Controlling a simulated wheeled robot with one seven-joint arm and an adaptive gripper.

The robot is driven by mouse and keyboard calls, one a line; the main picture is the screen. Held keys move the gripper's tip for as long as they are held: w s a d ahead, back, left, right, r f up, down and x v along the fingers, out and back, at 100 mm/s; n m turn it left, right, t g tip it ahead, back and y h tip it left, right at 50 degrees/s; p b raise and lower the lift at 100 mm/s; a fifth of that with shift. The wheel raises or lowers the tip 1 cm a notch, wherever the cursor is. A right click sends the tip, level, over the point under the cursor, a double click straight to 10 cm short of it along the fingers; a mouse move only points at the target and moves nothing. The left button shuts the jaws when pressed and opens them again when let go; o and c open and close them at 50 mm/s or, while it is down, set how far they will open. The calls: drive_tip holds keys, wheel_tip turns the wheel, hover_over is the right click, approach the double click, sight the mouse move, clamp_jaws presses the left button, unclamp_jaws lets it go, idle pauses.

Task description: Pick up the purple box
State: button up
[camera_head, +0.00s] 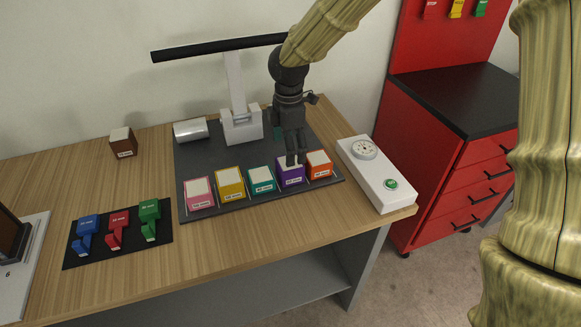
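The purple box (290,174) stands on the dark mat, in a row of coloured boxes, between the teal box (261,180) and the orange box (319,165). It has a white top and a white label on its front. My gripper (294,160) is dark and points down right at the purple box's top, covering part of it. I cannot tell whether the fingers touch the box, or whether they are apart or closed.
A pink box (199,193) and a yellow box (230,184) continue the row to the left. Behind stands a white press-like fixture (241,125) with a black bar. A white gauge unit (378,174) sits to the right. Bare wood lies in front.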

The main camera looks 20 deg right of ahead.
sight(290, 170)
drive_tip(key=w+f, duration=0.2)
drive_tip(key=f, duration=0.1)
drive_tip(key=shift+a+f, duration=0.1)
drive_tip(key=shift+f, duration=0.05)
drive_tip(key=shift+s+f, duration=0.2)
drive_tip(key=shift+s, duration=0.05)
drive_tip(key=shift+s+d+f+p, duration=0.3)
drive_tip(key=shift+s+f+p, duration=0.3)
drive_tip(key=shift+s+f, duration=0.2)
drive_tip(key=shift+w+f, duration=0.25)
drive_tip(key=shift+f, duration=0.4)
drive_tip(key=shift+w+f, duration=0.2)
drive_tip(key=shift+f, duration=0.4)
drive_tip(key=shift+s+r, duration=0.1)
drive_tip(key=shift+s, duration=0.1)
drive_tip(key=shift+c, duration=0.2)
drive_tip(key=shift+w, duration=0.1)
drive_tip(key=c, duration=1.1)
drive_tip(key=shift+c, duration=0.2)
